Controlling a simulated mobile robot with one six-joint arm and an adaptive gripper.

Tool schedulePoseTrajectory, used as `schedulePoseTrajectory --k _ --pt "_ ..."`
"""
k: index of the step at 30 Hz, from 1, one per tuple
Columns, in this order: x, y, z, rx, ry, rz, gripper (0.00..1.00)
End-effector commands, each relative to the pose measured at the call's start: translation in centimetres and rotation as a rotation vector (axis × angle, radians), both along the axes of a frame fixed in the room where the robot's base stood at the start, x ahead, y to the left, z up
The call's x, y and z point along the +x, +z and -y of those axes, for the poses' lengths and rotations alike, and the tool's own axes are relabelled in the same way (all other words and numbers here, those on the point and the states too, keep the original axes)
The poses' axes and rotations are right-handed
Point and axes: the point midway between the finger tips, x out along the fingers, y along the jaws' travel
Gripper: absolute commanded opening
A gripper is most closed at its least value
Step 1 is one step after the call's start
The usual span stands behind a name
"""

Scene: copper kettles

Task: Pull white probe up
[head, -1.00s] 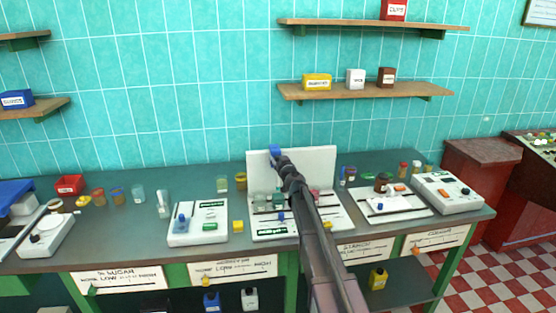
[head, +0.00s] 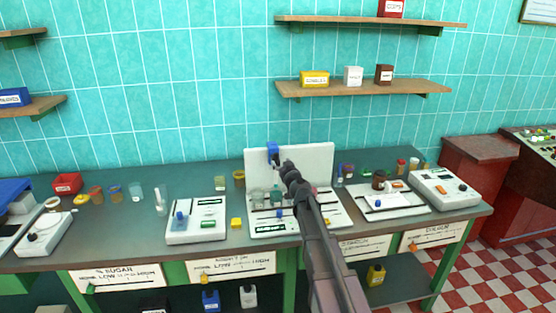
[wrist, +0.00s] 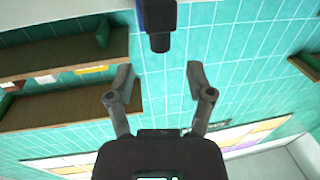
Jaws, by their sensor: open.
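I cannot clearly pick out a white probe. A white instrument with an upright white back panel (head: 315,160) stands at the middle of the bench. A blue block (head: 272,149) sits at the panel's upper left. My gripper (head: 281,163) is beside this block, small and partly hidden by my own arm. In the wrist view my gripper (wrist: 159,72) is open, with nothing between its fingers. A dark cylinder with a blue part (wrist: 160,28) shows just beyond the fingertips, roughly in line with the gap and apart from them.
Flat white instruments stand left (head: 197,220) and right (head: 388,202) of the middle one on the green bench (head: 120,233). Small jars, a red bin (head: 67,184) and a yellow block (head: 236,223) are around them. Wall shelves (head: 365,89) hang above.

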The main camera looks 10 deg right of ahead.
Motion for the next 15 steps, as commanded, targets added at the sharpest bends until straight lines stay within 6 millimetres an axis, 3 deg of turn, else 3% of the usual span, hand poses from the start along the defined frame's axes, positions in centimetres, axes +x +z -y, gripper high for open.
schedulePoseTrajectory --k 1,6,15 --pt "-1.3 0.0 0.2 0.0 0.0 0.0 0.68" --pt "-3.7 0.0 0.6 0.0 0.0 0.0 0.68" --pt "-5.6 0.0 0.9 0.0 0.0 0.0 0.68"
